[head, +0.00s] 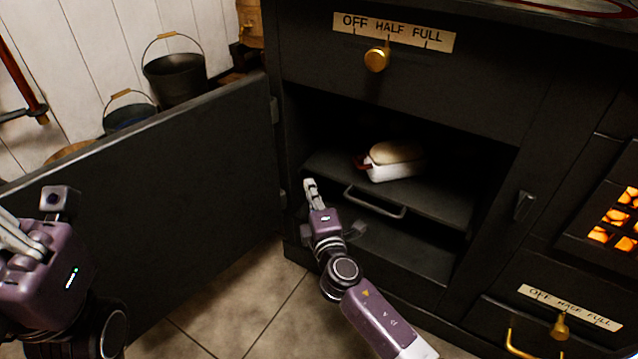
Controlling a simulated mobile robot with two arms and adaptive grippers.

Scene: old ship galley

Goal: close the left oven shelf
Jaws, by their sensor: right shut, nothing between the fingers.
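The left oven of the black stove stands open, its door (170,190) swung out to the left. Inside is a dark oven shelf (440,200) with a metal bar handle (376,203) on its front edge. How far the shelf sticks out is hard to tell. A white loaf tin with pale bread (395,170) rests on the shelf. My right gripper (311,186) is shut and empty, at the left front of the shelf, left of the handle and apart from it. My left gripper (15,235) is at the left picture edge, before the door; its fingertips are partly cut off.
A brass knob (376,59) sits above the opening under an off/half/full label. A latch (524,206) is on the right frame. A glowing firebox grate (615,215) is at the right. Buckets (175,78) stand behind the door. Tiled floor (235,310) lies below.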

